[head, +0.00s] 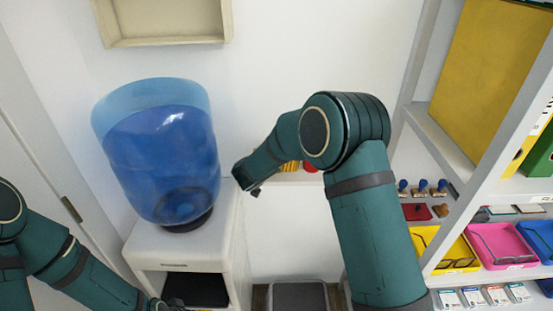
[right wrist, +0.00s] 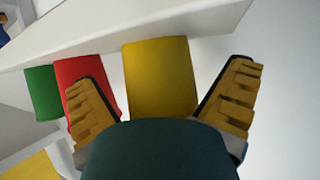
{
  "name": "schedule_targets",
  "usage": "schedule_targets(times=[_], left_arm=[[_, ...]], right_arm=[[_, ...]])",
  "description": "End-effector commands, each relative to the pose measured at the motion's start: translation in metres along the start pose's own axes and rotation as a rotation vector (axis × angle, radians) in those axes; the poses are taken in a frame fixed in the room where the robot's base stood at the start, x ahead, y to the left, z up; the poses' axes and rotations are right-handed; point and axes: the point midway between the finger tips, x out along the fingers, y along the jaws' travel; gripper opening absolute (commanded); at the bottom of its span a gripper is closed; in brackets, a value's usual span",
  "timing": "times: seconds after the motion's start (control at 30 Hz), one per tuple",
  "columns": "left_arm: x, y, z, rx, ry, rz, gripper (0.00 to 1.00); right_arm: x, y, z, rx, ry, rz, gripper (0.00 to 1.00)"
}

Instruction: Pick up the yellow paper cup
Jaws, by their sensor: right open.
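The yellow paper cup (right wrist: 160,78) is in the middle of the right wrist view, between the two spread fingers of my right gripper (right wrist: 165,72). The gripper is open, and I cannot tell whether either finger touches the cup. My wrist hides the cup's near end. In the head view only a strip of yellow (head: 289,167) shows behind my right arm, and my right gripper (head: 249,189) is largely hidden. My left gripper (head: 168,303) is at the bottom edge by the water dispenser, too cut off to read.
A red cup (right wrist: 84,70) stands beside the yellow one, partly behind a finger, with a green cup (right wrist: 42,92) beyond. A water dispenser (head: 180,252) with a blue bottle (head: 165,160) stands left. A shelf unit (head: 440,145) with bins stands right.

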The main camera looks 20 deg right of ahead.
Motion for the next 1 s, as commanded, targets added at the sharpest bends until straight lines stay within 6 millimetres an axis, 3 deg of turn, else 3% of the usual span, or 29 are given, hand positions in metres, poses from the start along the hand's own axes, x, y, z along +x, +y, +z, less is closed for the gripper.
schedule_targets(times=[0.17,0.3,0.8,1.0], left_arm=[[0.000,0.000,0.000,0.000,0.000,0.000,0.47],[0.000,0.000,0.000,0.000,0.000,0.000,0.47],[0.000,0.000,0.000,0.000,0.000,0.000,0.47],[-0.005,0.002,-0.002,-0.001,0.003,0.000,0.47]], right_arm=[[0.000,0.000,0.000,0.000,0.000,-0.001,1.00],[0.000,0.000,0.000,0.000,0.000,-0.001,0.57],[-0.001,0.000,-0.001,0.000,0.000,-0.001,0.52],[-0.010,-0.001,-0.020,0.003,0.002,-0.002,0.52]])
